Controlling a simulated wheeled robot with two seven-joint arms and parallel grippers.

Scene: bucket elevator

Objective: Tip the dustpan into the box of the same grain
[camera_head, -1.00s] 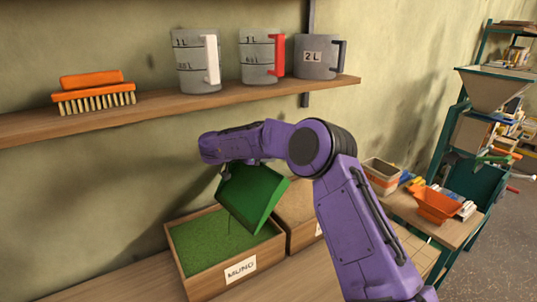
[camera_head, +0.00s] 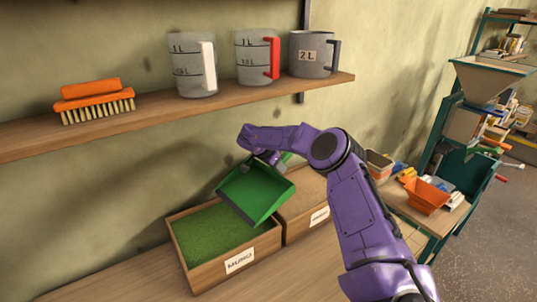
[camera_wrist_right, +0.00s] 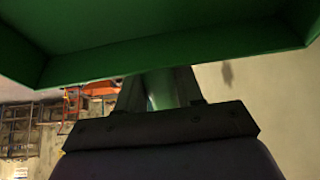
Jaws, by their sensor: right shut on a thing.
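The green dustpan (camera_head: 258,192) hangs tilted above the right part of the wooden box labelled MUNG (camera_head: 212,272), which holds green grain. My right gripper (camera_head: 268,162) is shut on the dustpan's handle. In the right wrist view the dustpan (camera_wrist_right: 150,50) fills the top, with my right gripper (camera_wrist_right: 158,92) around its handle. No grain shows on the visible part of the pan. A second wooden box (camera_head: 312,222) with tan grain stands to the right; its label is partly hidden by my right arm. My left gripper is not in view.
A shelf (camera_head: 225,98) above holds an orange brush (camera_head: 95,98), two measuring jugs (camera_head: 193,66) (camera_head: 257,58) and a 2L mug (camera_head: 312,54). An orange scoop-like container (camera_head: 426,196) stands on the side table at right. The bench left of the boxes is clear.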

